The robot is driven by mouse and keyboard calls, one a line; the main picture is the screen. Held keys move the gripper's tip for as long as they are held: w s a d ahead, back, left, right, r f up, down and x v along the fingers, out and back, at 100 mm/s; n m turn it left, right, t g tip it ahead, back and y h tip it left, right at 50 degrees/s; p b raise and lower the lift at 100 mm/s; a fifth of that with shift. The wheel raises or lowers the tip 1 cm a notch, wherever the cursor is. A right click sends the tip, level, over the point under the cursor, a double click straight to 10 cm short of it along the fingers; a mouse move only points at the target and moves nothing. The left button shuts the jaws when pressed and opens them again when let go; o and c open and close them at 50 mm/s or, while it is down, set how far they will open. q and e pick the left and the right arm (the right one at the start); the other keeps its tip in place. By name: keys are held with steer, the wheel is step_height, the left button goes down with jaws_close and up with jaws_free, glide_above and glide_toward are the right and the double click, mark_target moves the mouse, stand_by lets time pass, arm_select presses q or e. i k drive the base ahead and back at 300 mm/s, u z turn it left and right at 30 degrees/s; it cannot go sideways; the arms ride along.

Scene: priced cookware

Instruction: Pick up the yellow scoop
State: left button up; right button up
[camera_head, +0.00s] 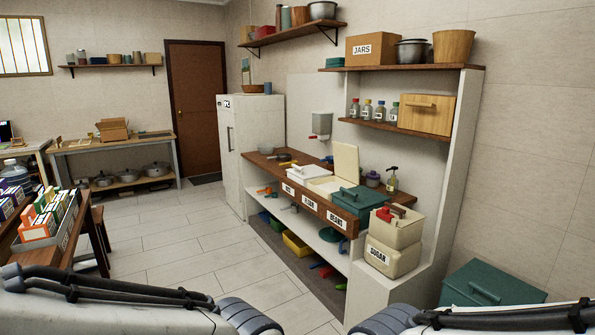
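A yellow, open-topped object (296,243) sits low under the counter, in the row of coloured things at floor level. It is too small to tell whether it is a scoop or a bin. An orange, handled item (265,190) lies on the shelf above. Parts of my two white arms show along the bottom edge, but neither gripper is in view. My arms are well apart from the yellow object.
The wooden counter (258,156) carries labelled boxes, a teal box (352,202) and pans. A sugar container (393,258) stands at its near end, with a teal crate (485,288) to the right. The tiled floor (175,240) is clear in the middle.

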mark_target(295, 162)
steer(key=z, duration=0.65)
steer(key=i, duration=2.4)
steer(key=u, duration=1.35)
steer(key=k, duration=1.3)
steer(key=u, duration=0.8)
steer(key=i, duration=1.15)
steer(key=u, duration=0.05)
